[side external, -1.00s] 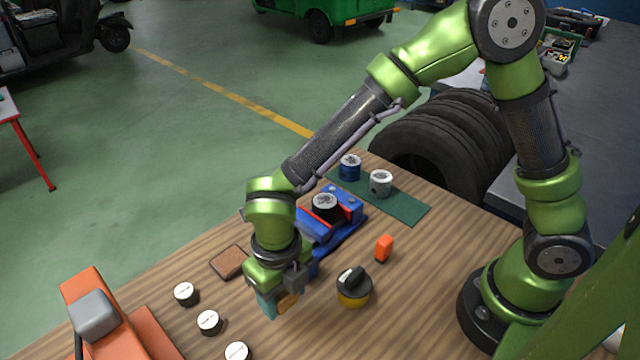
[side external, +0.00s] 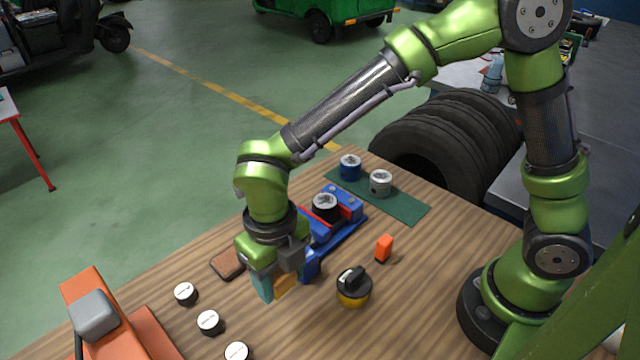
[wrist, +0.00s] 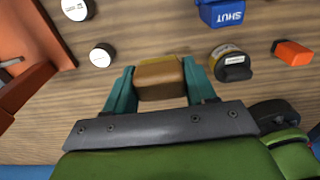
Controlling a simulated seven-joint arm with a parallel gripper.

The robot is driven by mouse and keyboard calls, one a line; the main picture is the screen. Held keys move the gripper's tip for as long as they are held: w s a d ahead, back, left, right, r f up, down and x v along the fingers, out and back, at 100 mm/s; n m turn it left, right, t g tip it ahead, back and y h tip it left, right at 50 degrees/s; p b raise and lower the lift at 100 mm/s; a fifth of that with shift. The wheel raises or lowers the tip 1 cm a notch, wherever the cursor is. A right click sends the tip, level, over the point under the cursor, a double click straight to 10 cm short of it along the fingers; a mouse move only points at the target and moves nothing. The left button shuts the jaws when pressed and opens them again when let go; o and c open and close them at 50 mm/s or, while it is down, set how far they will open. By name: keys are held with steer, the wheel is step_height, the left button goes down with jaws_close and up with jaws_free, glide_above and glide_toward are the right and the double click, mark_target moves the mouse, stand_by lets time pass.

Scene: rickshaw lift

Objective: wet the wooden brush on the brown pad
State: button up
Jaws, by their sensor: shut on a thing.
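My gripper (side external: 275,287) is shut on the wooden brush (side external: 284,286), a tan-brown block. In the wrist view the brush (wrist: 158,78) sits between the two teal fingertips of my gripper (wrist: 158,84). I hold it above the wooden table, to the front right of the brown pad. The brown pad (side external: 226,264) lies flat on the table, partly hidden behind my gripper in the side view. It does not show in the wrist view.
Several white-topped pucks (side external: 208,322) stand left of my gripper. A blue vise (side external: 345,228) holding a round part is behind it. A black-and-yellow knob (side external: 353,287) and an orange block (side external: 384,248) stand right. An orange machine (side external: 100,310) is at the left.

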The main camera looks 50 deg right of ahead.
steer(key=w+a+f+m, duration=0.1)
steer(key=w+f+m, duration=0.15)
steer(key=w, duration=0.55)
steer(key=m, duration=0.6)
glide_toward(230, 259)
steer(key=shift+s+a+f+n, duration=0.15)
steer(key=shift+s+n, duration=0.05)
steer(key=shift+n, duration=0.05)
steer(key=shift+w+m, duration=0.1)
steer(key=shift+m, duration=0.4)
steer(key=shift+f, duration=2.7)
steer(key=shift+f, duration=0.65)
step_height(230, 259, up, 7)
steer(key=shift+r, duration=0.1)
